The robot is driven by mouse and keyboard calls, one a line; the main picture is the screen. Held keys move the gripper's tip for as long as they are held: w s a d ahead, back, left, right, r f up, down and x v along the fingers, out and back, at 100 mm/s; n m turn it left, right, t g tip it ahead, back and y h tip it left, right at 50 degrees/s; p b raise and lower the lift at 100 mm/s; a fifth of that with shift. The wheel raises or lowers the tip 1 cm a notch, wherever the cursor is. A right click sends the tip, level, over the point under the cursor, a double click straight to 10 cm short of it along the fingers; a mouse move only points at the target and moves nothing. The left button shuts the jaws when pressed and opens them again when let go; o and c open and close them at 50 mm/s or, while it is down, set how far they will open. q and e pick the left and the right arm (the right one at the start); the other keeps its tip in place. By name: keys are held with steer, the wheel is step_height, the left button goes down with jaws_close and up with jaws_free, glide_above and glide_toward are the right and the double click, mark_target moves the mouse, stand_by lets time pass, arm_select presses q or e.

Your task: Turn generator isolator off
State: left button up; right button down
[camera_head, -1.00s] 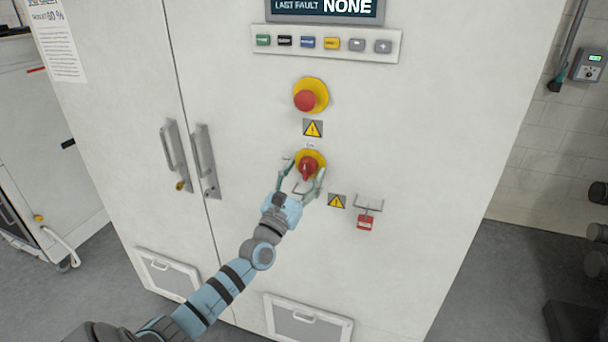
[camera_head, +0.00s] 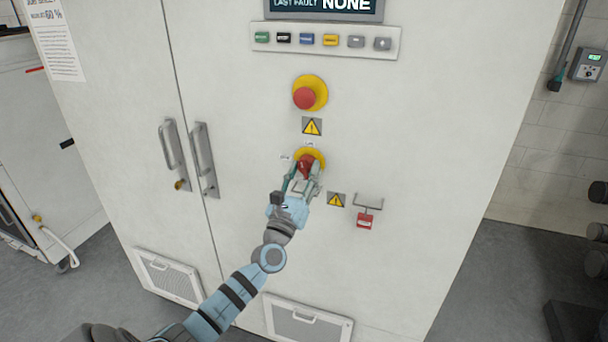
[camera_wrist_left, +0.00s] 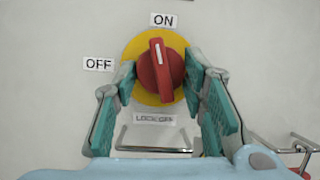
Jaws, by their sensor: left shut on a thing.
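The isolator is a red rotary handle (camera_head: 305,165) on a round yellow plate (camera_wrist_left: 140,50) on the white cabinet front. In the left wrist view the red handle (camera_wrist_left: 160,72) stands nearly upright, its white mark near the ON label (camera_wrist_left: 163,20). The OFF label (camera_wrist_left: 98,64) is to its left, and a lock-off label (camera_wrist_left: 154,118) is below. My left gripper (camera_head: 304,178) reaches up from below and is shut on the handle, with one finger on each side in the left wrist view (camera_wrist_left: 161,78). My right gripper is in neither view.
A red emergency button (camera_head: 305,98) on a yellow plate sits above the isolator. A red padlock (camera_head: 364,221) hangs from a bracket at the lower right. A button row (camera_head: 325,40) is higher up. Door handles (camera_head: 204,160) stand out to the left.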

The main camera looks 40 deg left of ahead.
arm_select(q)
steer(key=n+y, duration=0.1)
steer(key=n, duration=0.1)
steer(key=n+g+y, duration=0.1)
steer(key=n+y, duration=0.1)
steer(key=n, duration=0.1)
steer(key=shift+w+d+n, duration=0.1)
steer(key=shift+d+n, duration=0.05)
steer(key=shift+n, duration=0.15)
steer(key=n+g+y, duration=0.1)
steer(key=n, duration=0.1)
steer(key=n+g+y, duration=0.1)
steer(key=n, duration=0.2)
steer(key=shift+d+r, duration=0.1)
steer(key=shift+d, duration=0.05)
steer(key=n+g, duration=0.1)
steer(key=n, duration=0.1)
steer(key=n+g, duration=0.1)
steer(key=n, duration=0.2)
steer(key=shift+d+r+y+p, duration=0.1)
steer(key=shift+r+y+p, duration=0.05)
steer(key=shift+y+p, duration=0.2)
steer(key=shift+w+r+n+g+p, duration=0.1)
steer(key=shift+n+g+p, duration=0.55)
steer(key=shift+n, duration=1.25)
steer(key=shift+d+n+g+y, duration=0.1)
steer(key=shift+n+g+y, duration=0.15)
steer(key=shift+n+g, duration=0.1)
steer(key=o, duration=1.2)
steer(key=shift+c, duration=0.2)
